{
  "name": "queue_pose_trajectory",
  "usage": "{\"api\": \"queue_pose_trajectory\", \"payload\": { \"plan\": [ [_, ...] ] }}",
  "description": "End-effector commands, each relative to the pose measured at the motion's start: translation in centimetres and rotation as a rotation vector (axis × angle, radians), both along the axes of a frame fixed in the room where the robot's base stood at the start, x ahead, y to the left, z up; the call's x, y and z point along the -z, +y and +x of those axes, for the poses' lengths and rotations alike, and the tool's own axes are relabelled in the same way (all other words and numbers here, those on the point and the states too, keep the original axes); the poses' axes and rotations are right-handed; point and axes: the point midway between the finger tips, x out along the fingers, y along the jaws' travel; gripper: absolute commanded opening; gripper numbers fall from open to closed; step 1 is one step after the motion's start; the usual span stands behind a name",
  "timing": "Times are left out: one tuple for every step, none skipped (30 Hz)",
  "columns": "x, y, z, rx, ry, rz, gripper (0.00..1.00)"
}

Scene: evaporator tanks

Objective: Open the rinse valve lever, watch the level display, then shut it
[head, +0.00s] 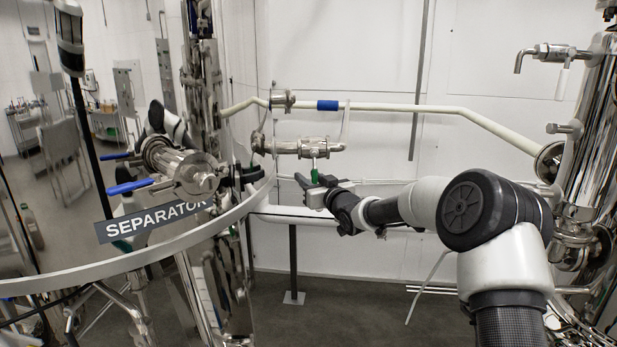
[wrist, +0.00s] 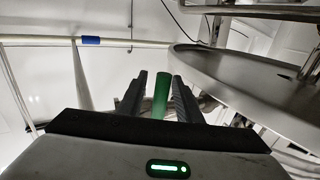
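A green valve lever (head: 314,176) hangs below a steel valve (head: 312,148) on the pipework, right of the separator tank, in the head view. My gripper (head: 316,184) is at the lever's lower end. In the wrist view, the green lever (wrist: 161,96) stands between the two fingers of my gripper (wrist: 160,80). The fingers are apart, one on each side of it, with a narrow gap seeming to show on both sides. Whether either finger touches it is hard to tell. I cannot make out a level display in either view.
The rounded separator tank (head: 60,180), with a protruding rim and blue-handled valves (head: 130,187), fills the left. A pale pipe with a blue band (head: 328,105) runs above the lever. A white wall stands behind. The floor (head: 340,310) below is mostly clear.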

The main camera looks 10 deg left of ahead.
Motion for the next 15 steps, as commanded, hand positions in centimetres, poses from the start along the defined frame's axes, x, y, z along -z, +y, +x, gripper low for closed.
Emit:
{"api": "queue_pose_trajectory", "payload": {
  "plan": [
    [-0.01, 0.15, 0.13, -0.001, 0.000, 0.000, 0.32],
    [-0.01, 0.18, 0.18, -0.001, 0.000, 0.000, 0.32],
    [0.00, 0.21, 0.22, -0.001, 0.000, 0.000, 0.32],
    [0.00, 0.21, 0.23, -0.001, 0.000, 0.000, 0.32],
    [0.00, 0.21, 0.23, -0.001, 0.000, 0.000, 0.32],
    [0.01, 0.21, 0.23, -0.001, 0.000, 0.000, 0.32],
    [0.01, 0.20, 0.23, -0.001, 0.000, 0.000, 0.32],
    [0.01, 0.20, 0.22, -0.001, 0.000, 0.000, 0.32],
    [0.01, 0.20, 0.22, -0.001, 0.000, 0.000, 0.32],
    [0.01, 0.19, 0.21, -0.001, 0.000, 0.000, 0.27],
    [0.01, 0.19, 0.21, -0.001, 0.000, 0.000, 0.22],
    [0.01, 0.18, 0.22, -0.001, 0.000, 0.000, 0.15],
    [0.01, 0.18, 0.21, -0.001, 0.000, 0.000, 0.10],
    [0.01, 0.18, 0.21, -0.001, 0.000, 0.000, 0.05],
    [0.01, 0.18, 0.21, -0.001, 0.000, 0.000, 0.00]
  ]
}}
